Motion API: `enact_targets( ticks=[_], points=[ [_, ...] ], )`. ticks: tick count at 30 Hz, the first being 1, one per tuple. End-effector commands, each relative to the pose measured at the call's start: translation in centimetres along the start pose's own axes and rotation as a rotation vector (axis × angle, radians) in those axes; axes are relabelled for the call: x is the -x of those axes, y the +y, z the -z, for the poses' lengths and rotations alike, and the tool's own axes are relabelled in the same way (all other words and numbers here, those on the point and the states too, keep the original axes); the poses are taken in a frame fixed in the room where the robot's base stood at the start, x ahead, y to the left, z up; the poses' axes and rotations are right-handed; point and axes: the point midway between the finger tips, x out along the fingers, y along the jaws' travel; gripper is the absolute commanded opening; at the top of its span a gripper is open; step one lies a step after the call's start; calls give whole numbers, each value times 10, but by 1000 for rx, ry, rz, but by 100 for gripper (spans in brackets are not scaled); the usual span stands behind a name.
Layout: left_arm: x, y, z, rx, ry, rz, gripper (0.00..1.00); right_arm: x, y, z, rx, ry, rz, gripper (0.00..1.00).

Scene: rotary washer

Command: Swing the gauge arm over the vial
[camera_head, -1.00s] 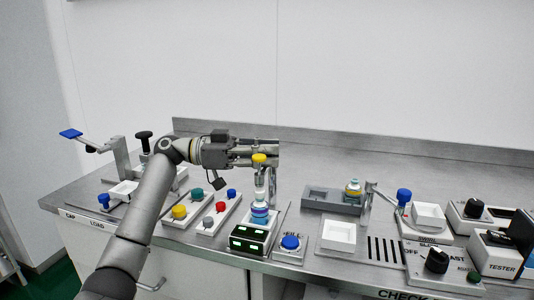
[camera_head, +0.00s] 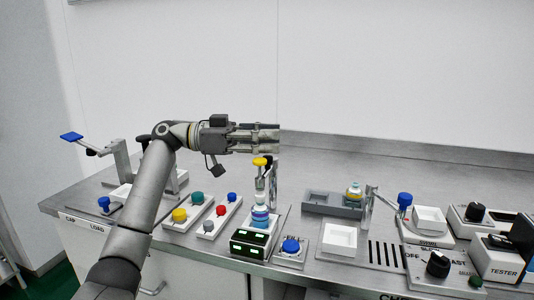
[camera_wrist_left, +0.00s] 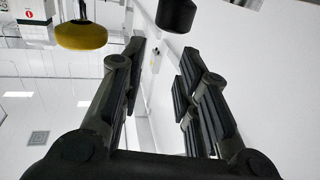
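The gauge arm, with a yellow knob (camera_head: 260,162) on top and a silver post (camera_head: 272,182) at its side, stands at the station in the middle of the bench. The vial (camera_head: 260,215), with white and blue bands, stands below the yellow knob, on the block with green displays (camera_head: 249,244). My left gripper (camera_head: 277,139) is just above the knob, pointing right. In the left wrist view its fingers (camera_wrist_left: 163,70) are apart with nothing between them, and the yellow knob (camera_wrist_left: 80,36) is outside them, at the left. My right gripper is not in view.
A panel with red, grey and blue buttons (camera_head: 221,210) is left of the vial, and a blue button (camera_head: 291,245) is right. Further right are a grey tray (camera_head: 318,198) holding another vial (camera_head: 354,190), a white dish (camera_head: 339,237) and tester boxes (camera_head: 497,259). The back of the bench is clear.

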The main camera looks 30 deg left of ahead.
Motion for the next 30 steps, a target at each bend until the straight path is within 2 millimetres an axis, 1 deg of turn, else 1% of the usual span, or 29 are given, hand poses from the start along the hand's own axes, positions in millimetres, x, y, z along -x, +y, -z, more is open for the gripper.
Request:
enact_targets(
  ticks=[1,3,6,10,15,30],
  points=[
    [0,0,12,-4,2,0,30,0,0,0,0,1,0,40],
    [0,0,23,-4,1,0,30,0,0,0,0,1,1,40],
    [0,0,38,-2,2,0,30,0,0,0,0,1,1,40],
    [0,0,50,0,1,0,30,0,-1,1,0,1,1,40],
    [0,0,57,0,0,0,30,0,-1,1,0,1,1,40],
    [0,0,57,1,0,0,30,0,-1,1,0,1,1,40]
  ],
)
